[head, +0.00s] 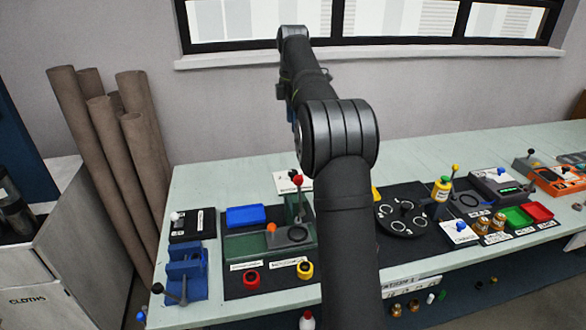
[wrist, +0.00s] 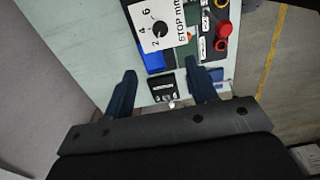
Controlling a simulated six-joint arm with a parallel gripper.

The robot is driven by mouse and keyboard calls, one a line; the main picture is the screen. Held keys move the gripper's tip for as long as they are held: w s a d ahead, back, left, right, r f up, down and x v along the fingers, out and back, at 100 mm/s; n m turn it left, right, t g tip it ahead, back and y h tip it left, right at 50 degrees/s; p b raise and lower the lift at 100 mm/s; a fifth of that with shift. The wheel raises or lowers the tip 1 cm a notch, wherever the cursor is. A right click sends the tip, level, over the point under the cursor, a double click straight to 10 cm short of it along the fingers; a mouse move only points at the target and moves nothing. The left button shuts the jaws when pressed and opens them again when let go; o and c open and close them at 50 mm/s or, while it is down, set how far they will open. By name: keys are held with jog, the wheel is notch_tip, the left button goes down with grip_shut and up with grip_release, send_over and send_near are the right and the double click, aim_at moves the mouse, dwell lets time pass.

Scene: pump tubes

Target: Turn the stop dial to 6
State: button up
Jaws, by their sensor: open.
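The stop dial (wrist: 160,29) is a small black knob on a white panel (wrist: 178,38) marked 2, 4, 6 and "STOP mm" at the top of the wrist view. Its pointer is too small to read surely. In the head view the panel (head: 288,182) shows at the back of the bench, partly hidden by my arm. My gripper (wrist: 161,88) is open and empty, its two dark blue fingers spread wide. In the wrist view the dial lies beyond the fingertips, apart from them. The fingers cannot be made out clearly in the head view.
A black round plate (head: 403,214) is to the right.

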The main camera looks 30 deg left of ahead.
aim_at(293, 171)
notch_tip(293, 171, down, 17)
jog(key=shift+r, duration=0.1)
dwell(0.3)
jog(key=c, duration=1)
